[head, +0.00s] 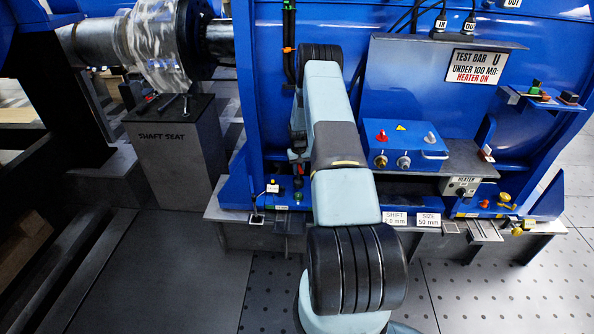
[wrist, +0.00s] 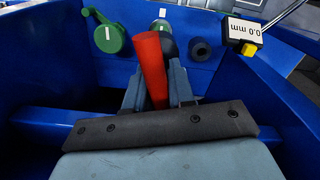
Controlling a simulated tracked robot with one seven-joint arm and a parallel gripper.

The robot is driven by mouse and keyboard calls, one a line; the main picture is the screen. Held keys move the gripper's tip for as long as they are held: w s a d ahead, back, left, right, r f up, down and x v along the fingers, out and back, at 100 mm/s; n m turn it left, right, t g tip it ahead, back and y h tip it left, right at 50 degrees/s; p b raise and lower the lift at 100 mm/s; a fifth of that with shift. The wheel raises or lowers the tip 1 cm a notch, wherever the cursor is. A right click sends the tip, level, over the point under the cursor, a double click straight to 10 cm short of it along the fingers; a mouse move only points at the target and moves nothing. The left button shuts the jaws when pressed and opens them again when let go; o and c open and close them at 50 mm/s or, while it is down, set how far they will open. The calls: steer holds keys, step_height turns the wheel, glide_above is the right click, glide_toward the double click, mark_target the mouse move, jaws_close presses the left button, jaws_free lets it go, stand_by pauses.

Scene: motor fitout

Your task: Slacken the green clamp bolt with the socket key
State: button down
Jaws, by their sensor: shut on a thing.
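My gripper (wrist: 158,82) is shut on a red tapered handle (wrist: 150,60), which I take to be the socket key's grip. The handle stands between the two grey fingers and leans slightly in the wrist view. Its lower end is hidden by the gripper. Just beyond the handle is a dark round head with a white mark (wrist: 161,24), partly covered by it. A green round part with a short arm and a white mark (wrist: 110,38) sits to the left, apart from the handle. I cannot tell whether the key touches any bolt. In the head view my arm mostly hides the gripper.
A black round socket (wrist: 201,49) and a gauge reading 0.0 mm (wrist: 244,32) are to the right. Blue walls (wrist: 280,90) stand close on both sides. In the head view, a blue control box (head: 405,148) is right of my arm and a shaft seat (head: 172,150) left.

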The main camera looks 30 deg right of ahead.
mark_target(298, 180)
steer(key=m, duration=0.4)
steer(key=shift+w+a, duration=0.1)
steer(key=m, duration=0.5)
steer(key=shift+f+m, duration=0.3)
steer(key=shift+m, duration=0.1)
steer(key=shift+f, duration=2.5)
steer(key=shift+f, duration=1.3)
steer(key=shift+n, duration=0.3)
steer(key=shift+n, duration=1.2)
